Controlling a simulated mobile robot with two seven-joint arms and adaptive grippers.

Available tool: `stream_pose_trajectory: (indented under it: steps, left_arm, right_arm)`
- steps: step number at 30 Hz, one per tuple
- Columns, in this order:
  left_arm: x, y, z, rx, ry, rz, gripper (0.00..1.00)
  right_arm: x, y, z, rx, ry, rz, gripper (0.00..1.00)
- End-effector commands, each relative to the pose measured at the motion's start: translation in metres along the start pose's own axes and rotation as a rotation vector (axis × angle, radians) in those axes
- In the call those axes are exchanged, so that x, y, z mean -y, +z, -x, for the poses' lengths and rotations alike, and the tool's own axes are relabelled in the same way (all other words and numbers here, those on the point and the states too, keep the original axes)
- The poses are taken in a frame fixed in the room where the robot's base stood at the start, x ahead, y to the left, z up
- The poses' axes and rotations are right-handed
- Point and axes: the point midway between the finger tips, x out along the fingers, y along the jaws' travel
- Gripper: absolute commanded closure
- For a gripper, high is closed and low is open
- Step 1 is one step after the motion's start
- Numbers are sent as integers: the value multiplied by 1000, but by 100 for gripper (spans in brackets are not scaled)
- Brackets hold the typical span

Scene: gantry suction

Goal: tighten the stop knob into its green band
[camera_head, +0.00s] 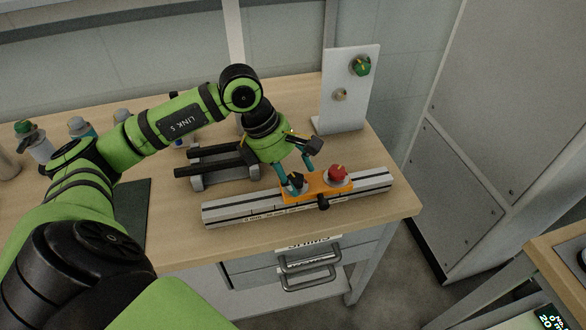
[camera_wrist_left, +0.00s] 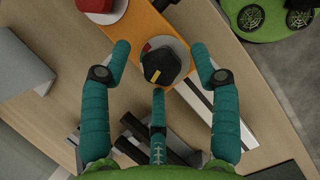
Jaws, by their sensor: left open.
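An orange carriage (camera_head: 310,188) sits on a silver rail (camera_head: 232,211). A black faceted knob (camera_head: 297,180) with a yellow pointer line stands on it and also shows in the wrist view (camera_wrist_left: 160,64). My right gripper is not in view.
A small black handle (camera_head: 323,203) sticks out of the carriage front. A grey stand with black bars (camera_head: 215,168) is behind the rail. A white panel (camera_head: 345,100) with a green knob (camera_head: 360,66) stands behind. Bottles (camera_head: 36,142) are at the left.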

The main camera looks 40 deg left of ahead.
Motion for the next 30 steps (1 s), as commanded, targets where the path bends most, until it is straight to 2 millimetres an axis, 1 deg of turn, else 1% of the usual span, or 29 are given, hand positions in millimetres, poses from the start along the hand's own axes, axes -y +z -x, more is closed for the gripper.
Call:
stream_pose_trajectory:
  steps: [1,3,6,8,9,12,18,21,26,30]
  left_arm:
    - [0,0,-2,0,-1,0,38]
    - [0,0,-2,0,0,0,38]
    - [0,0,-2,0,0,0,38]
    - [0,0,-2,0,0,0,38]
    - [0,0,-2,0,0,0,54]
    - [0,0,-2,1,-1,0,91]
    - [0,1,-2,3,-2,-3,92]
    - [0,1,-3,5,-7,-15,92]
    - [0,1,-4,8,-28,-67,92]
    - [0,2,-5,10,-62,-147,92]
  right_arm:
    - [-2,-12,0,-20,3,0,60]
    - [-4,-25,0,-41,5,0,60]
    - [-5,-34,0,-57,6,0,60]
    - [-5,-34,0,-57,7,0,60]
    - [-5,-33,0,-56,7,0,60]
    - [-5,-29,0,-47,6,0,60]
    - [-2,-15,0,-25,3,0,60]
    - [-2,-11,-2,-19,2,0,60]
    - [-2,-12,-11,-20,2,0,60]
    - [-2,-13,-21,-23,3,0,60]
